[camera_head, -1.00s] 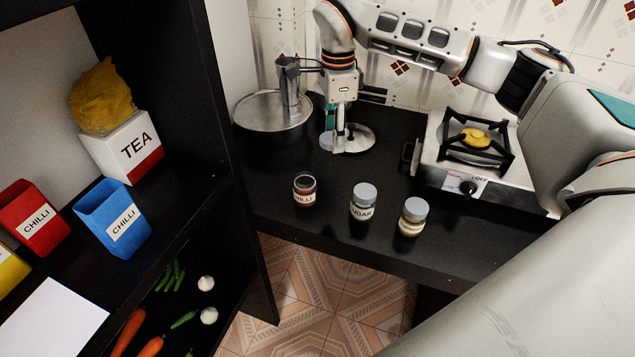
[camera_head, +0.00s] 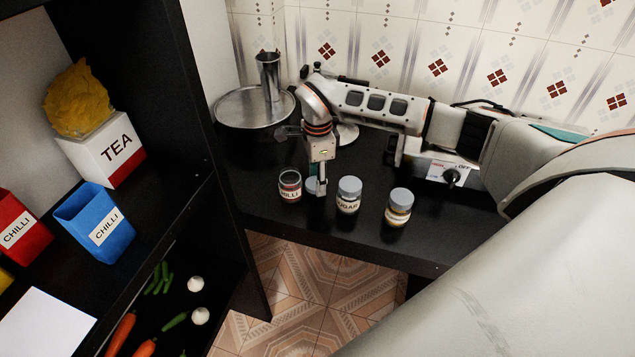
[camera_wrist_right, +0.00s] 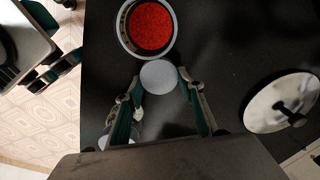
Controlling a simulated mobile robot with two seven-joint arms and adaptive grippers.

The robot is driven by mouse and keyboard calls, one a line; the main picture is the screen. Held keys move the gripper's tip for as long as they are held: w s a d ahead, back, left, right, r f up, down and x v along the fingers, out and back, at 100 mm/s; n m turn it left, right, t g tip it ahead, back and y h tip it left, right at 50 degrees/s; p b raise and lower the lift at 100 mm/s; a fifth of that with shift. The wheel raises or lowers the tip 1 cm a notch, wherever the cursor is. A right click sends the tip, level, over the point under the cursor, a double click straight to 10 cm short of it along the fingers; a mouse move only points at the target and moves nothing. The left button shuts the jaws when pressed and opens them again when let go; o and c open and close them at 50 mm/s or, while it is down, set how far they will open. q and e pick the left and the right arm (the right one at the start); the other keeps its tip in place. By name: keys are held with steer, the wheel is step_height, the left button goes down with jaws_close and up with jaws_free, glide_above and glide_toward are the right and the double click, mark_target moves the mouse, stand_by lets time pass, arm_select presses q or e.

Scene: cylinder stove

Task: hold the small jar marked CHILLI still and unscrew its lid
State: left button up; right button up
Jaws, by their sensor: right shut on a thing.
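The small jar marked CHILLI (camera_head: 290,187) stands upright on the black counter, its top open. In the right wrist view, red powder fills the jar (camera_wrist_right: 151,25). The round grey lid (camera_head: 313,185) is off the jar and close beside its right side. My right gripper (camera_wrist_right: 159,78) is shut on the lid, which shows between the fingertips in the wrist view (camera_wrist_right: 158,76). In the head view the right gripper (camera_head: 318,185) points down between the CHILLI and SUGAR jars, partly hiding the lid. No gripper holds the jar. My left gripper is not in view.
The SUGAR jar (camera_head: 348,196) and another grey-lidded jar (camera_head: 398,208) stand to the right. Behind are a wide steel pan (camera_head: 232,108), a steel cylinder (camera_head: 268,78) and the stove (camera_head: 435,172), partly hidden by my arm. A black shelf (camera_head: 225,215) rises at the left.

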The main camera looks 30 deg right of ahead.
steer(key=shift+f, duration=0.75)
steer(key=shift+f, duration=0.1)
steer(key=shift+f, duration=0.15)
steer(key=shift+s+f, duration=0.3)
steer(key=shift+f, duration=0.15)
steer(key=o, duration=1.2)
steer(key=shift+f, duration=0.1)
steer(key=shift+o, duration=0.2)
steer(key=shift+w+f, duration=0.15)
steer(key=shift+a, duration=0.1)
